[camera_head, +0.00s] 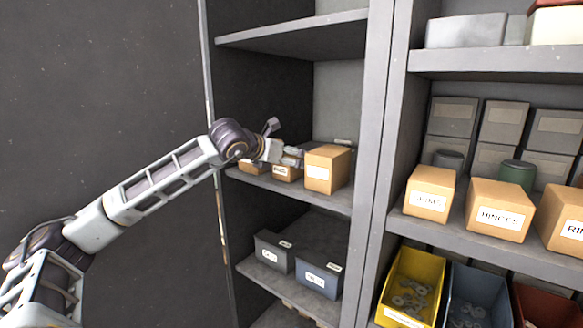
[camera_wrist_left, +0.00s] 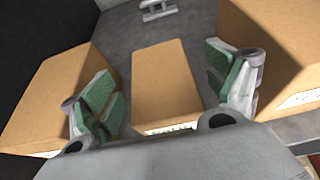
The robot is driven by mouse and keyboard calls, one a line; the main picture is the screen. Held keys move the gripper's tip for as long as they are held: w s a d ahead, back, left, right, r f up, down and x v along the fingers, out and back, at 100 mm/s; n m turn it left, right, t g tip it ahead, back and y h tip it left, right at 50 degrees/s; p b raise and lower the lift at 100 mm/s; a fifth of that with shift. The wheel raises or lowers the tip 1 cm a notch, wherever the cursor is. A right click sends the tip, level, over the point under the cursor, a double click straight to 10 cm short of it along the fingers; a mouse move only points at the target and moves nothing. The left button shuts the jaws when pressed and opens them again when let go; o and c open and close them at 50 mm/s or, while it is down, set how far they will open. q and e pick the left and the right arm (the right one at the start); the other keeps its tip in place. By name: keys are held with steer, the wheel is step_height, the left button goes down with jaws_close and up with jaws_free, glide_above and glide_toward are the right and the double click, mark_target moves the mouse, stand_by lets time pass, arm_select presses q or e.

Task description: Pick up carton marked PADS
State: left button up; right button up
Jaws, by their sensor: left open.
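Three tan cartons stand in a row on the middle shelf of the left bay: a left carton (camera_head: 250,167), a middle carton (camera_head: 287,172) and a larger right carton (camera_head: 327,160). I cannot read PADS on any of their labels. My left gripper (camera_head: 281,142) is open and empty of any grip, reaching into this shelf over the middle carton and partly hiding it. In the left wrist view the middle carton (camera_wrist_left: 165,85) lies between the green-padded fingers, with its label edge cut off by the gripper body. My right gripper is out of view.
In the left wrist view neighbouring cartons stand close outside both fingers, at left (camera_wrist_left: 50,90) and right (camera_wrist_left: 280,45). A small light object (camera_wrist_left: 157,10) lies behind. The upper shelf (camera_head: 300,35) is above the arm; grey bins (camera_head: 318,265) stand below. A post (camera_head: 375,150) borders the right.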

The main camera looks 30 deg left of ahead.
arm_select(q)
steer(key=shift+c, duration=0.7)
steer(key=c, duration=1)
steer(key=shift+c, duration=0.5)
steer(key=shift+r, duration=1.9)
steer(key=shift+s+a+f+b, duration=0.1)
steer(key=shift+s+f+b, duration=0.1)
steer(key=shift+b, duration=0.1)
steer(key=shift+s+a+b, duration=0.15)
steer(key=shift+s+b, duration=0.35)
steer(key=shift+s, duration=0.6)
steer(key=shift+s+b, duration=0.35)
steer(key=shift+s, duration=0.4)
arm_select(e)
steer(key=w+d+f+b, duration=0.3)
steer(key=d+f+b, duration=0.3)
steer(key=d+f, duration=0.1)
arm_select(q)
steer(key=s+a+b, duration=0.1)
steer(key=s+b, duration=0.1)
steer(key=s, duration=1.1)
steer(key=shift+s+b, duration=0.4)
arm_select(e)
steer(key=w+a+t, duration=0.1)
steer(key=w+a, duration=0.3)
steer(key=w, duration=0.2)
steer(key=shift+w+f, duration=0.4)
